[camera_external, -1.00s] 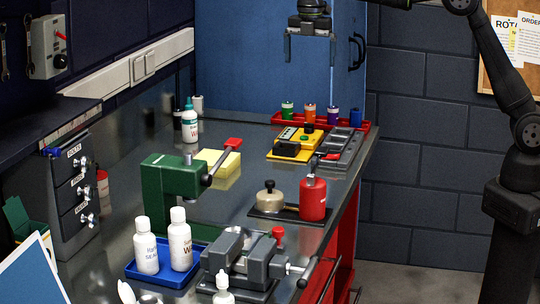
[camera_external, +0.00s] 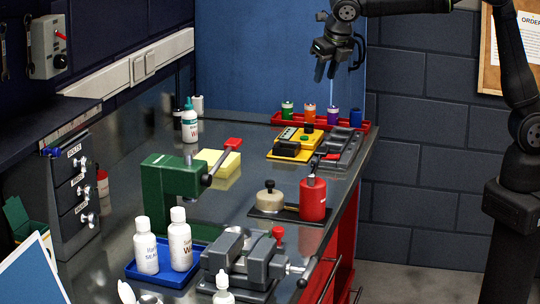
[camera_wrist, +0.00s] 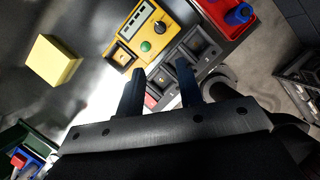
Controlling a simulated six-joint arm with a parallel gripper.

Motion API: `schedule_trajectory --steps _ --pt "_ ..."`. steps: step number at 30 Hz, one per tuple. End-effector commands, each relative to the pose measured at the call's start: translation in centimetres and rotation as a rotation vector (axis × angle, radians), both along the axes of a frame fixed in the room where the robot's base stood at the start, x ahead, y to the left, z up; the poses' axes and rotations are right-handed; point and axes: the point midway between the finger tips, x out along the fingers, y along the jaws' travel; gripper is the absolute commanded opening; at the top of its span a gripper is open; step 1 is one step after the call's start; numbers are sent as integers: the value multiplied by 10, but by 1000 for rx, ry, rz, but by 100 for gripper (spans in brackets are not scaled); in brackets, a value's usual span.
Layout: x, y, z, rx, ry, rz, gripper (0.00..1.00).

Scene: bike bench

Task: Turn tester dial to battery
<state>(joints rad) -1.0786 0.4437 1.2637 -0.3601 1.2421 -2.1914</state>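The yellow tester (camera_external: 280,151) lies on the bench near its right edge, with a display, a dark square part and two round knobs. In the wrist view the tester (camera_wrist: 172,48) is at the top centre.
A grey tray (camera_external: 350,150) adjoins the tester on the right. A red tray (camera_external: 364,128) with several coloured cylinders is behind it. A wall box (camera_external: 42,48) is at left.

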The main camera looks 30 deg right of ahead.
Motion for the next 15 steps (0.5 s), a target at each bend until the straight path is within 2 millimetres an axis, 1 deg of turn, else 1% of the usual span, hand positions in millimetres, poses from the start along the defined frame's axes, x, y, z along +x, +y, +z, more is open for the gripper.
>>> schedule_trajectory --steps 5,15 --pt "9 -1 -22 -5 2 -1 33" --pt "38 1 -91 -4 2 -2 33"
